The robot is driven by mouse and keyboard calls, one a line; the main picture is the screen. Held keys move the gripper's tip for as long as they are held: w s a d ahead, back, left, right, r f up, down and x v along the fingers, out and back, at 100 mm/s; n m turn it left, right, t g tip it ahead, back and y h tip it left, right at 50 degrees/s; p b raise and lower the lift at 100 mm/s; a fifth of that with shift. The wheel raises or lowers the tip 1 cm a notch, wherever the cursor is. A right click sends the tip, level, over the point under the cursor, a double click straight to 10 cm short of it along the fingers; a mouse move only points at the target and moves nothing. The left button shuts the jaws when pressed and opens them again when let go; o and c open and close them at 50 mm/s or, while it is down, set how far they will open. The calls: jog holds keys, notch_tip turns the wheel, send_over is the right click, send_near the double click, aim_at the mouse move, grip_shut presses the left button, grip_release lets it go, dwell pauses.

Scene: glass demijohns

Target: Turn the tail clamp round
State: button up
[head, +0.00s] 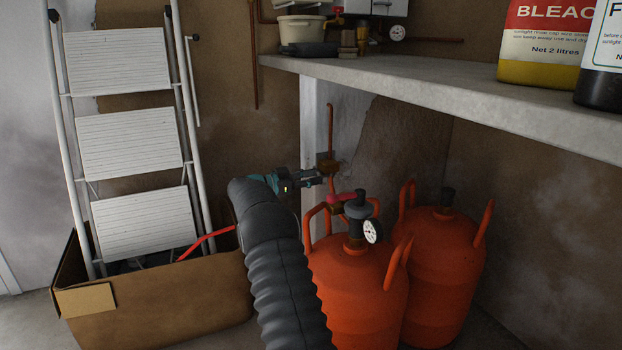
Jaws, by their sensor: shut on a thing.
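My gripper (318,178), teal and dark, is at the end of my black-sleeved arm, left of the orange gas bottles. Its fingertips are shut at a small brass-brown fitting (327,166) on the copper pipe (331,130) by the white post. This fitting seems to be the tail clamp; it is small and partly covered by the fingers, so its exact facing is unclear. A pinkish-red piece (342,199) sits just below, beside the front bottle's valve.
The front orange bottle (350,275) carries a valve with a round gauge (372,231); another orange bottle (445,265) stands behind it. The shelf (450,92) overhangs. A cardboard box (160,305) and a step ladder (128,140) stand left. A white post (313,120) is close behind my gripper.

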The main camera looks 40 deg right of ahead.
jog(key=shift+f, duration=0.1)
jog(key=o, duration=1.2)
jog(key=shift+d, duration=0.1)
jog(key=shift+c, duration=0.2)
jog(key=v, duration=1.2)
jog(key=shift+n, duration=0.3)
